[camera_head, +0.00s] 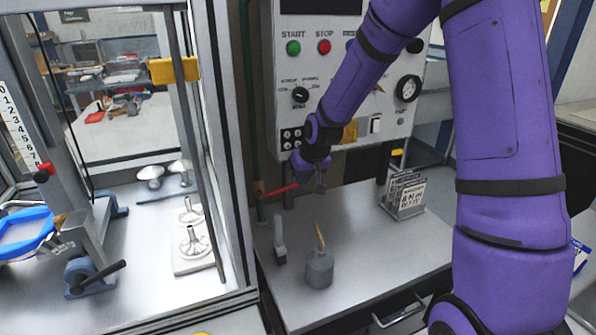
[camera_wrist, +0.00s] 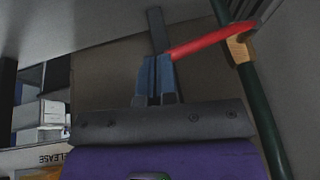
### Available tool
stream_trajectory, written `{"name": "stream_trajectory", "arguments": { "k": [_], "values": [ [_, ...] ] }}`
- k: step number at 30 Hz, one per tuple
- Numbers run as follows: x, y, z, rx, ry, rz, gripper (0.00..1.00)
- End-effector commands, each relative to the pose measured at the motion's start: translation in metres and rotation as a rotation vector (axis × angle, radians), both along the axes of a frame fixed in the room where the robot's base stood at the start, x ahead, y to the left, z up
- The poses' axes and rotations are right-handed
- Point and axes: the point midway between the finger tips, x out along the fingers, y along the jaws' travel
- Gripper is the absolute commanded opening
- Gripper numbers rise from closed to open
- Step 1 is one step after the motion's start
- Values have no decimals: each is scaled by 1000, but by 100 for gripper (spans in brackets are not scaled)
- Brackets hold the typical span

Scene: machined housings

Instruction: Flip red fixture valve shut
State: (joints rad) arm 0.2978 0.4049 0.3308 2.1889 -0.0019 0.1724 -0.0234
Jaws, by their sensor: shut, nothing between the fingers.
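The red valve handle (camera_head: 283,189) sticks out to the right from a dark green pipe (camera_head: 249,110), below the control panel's left corner. In the wrist view the red handle (camera_wrist: 207,42) runs from a brass-coloured valve body (camera_wrist: 240,47) on the green pipe (camera_wrist: 268,130) and slopes down left to beside my fingertips. My gripper (camera_head: 320,187) is just right of the handle's free end in the head view. In the wrist view my gripper (camera_wrist: 155,72) is shut and empty, its bluish fingers together. I cannot tell if they touch the handle.
The control panel (camera_head: 340,85) with buttons and gauge hangs above my gripper. A metal bench (camera_head: 365,260) below holds a grey oil can (camera_head: 319,270), a brush-like tool (camera_head: 279,240) and a card rack (camera_head: 404,195). A framed machine enclosure (camera_head: 222,150) stands left.

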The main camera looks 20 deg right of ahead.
Motion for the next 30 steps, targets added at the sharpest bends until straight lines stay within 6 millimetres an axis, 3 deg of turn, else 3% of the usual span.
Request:
{"name": "stream_trajectory", "arguments": {
  "k": [12,30],
  "values": [
    [0,-7,-21,0,0,0,0],
    [0,-7,-23,0,1,0,0]
  ]
}}
